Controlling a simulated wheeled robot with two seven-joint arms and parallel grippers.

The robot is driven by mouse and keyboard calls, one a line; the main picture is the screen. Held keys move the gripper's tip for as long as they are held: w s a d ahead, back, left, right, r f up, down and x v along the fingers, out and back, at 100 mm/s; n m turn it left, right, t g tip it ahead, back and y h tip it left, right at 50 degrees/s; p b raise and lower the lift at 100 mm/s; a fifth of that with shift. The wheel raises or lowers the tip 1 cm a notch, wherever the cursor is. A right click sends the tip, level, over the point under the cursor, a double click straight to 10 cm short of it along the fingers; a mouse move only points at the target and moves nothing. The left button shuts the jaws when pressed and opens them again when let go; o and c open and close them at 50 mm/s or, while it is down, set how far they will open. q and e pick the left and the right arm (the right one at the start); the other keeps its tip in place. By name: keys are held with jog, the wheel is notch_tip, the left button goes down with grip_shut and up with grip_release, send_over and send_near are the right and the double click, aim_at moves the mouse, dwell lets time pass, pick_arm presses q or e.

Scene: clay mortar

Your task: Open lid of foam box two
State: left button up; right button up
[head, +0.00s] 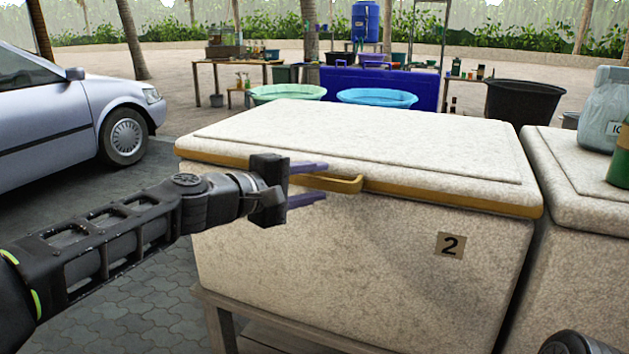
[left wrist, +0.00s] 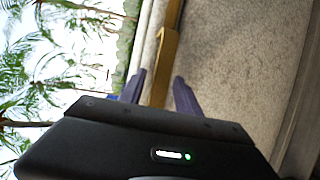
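The foam box marked 2 (head: 355,262) is a large speckled white box on a wooden stand, in the middle of the head view. Its lid (head: 370,140) lies flat and shut on top, with a yellow-brown band and a handle (head: 335,183) at the front edge. My left gripper (head: 308,183) is open at the left end of the handle, its two purple fingers one above the other. In the left wrist view the handle (left wrist: 163,68) runs between the open fingers (left wrist: 158,92); contact cannot be told. At the lower right, part of my right arm shows; its fingers are out of view.
A second foam box (head: 585,190) stands close on the right, with a bottle (head: 618,155) and a pale jar (head: 602,100) on it. A silver car (head: 70,120) is parked at the left. Tubs and tables stand behind. Paved floor is free at the lower left.

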pick_arm(q)
jog(key=shift+w+d, duration=0.1)
jog(key=shift+c, duration=0.3)
grip_shut()
jog(key=shift+f, duration=0.1)
dwell(1.0)
